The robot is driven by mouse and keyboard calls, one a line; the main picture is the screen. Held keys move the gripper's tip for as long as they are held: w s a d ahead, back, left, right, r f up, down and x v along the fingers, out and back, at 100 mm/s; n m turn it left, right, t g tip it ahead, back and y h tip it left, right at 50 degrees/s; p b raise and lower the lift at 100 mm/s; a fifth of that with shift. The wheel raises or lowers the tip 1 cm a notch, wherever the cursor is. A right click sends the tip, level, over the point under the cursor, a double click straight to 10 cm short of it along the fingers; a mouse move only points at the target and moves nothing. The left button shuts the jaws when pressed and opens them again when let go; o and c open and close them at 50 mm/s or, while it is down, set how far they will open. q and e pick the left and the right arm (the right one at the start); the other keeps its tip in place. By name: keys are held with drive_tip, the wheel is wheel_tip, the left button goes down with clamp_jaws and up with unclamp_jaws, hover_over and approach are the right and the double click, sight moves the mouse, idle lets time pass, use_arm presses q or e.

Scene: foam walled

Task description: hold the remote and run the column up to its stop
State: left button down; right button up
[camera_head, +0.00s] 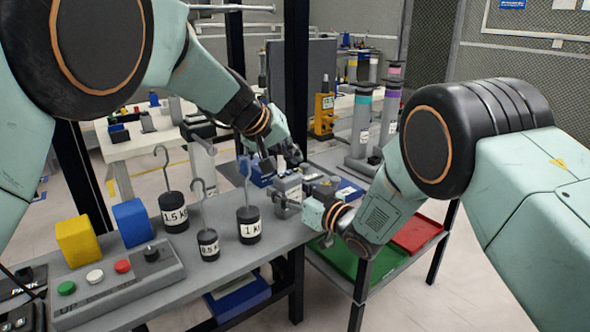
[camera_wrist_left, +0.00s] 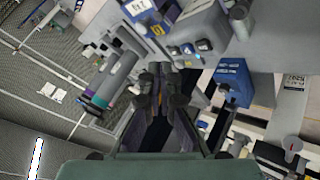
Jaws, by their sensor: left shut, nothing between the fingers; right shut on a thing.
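A small grey box (camera_head: 288,190) stands near the bench's far right corner. It also shows in the left wrist view (camera_wrist_left: 195,25) with small buttons along its edge, so it appears to be the remote. My right gripper (camera_head: 303,207) is shut at the box's near right side; its fingers partly hide what they grip. My left gripper (camera_head: 280,160) is above and behind the box, shut and empty. Its closed fingers (camera_wrist_left: 160,80) show in the left wrist view, apart from the box. I cannot tell which upright is the column.
Hooked weights (camera_head: 248,225) and a button panel (camera_head: 118,288) with green, white and red buttons stand on the grey bench. Yellow and blue blocks sit behind the panel. Green (camera_head: 350,258) and red (camera_head: 415,232) trays lie lower right. Banded cylinders (camera_head: 361,125) stand behind.

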use_arm(q)
drive_tip(key=shift+f, duration=0.1)
drive_tip(key=shift+f, duration=0.35)
drive_tip(key=shift+f, duration=0.3)
idle(0.7)
drive_tip(key=shift+r, duration=0.15)
idle(3.6)
drive_tip(key=shift+r, duration=0.65)
drive_tip(key=shift+r, duration=2.5)
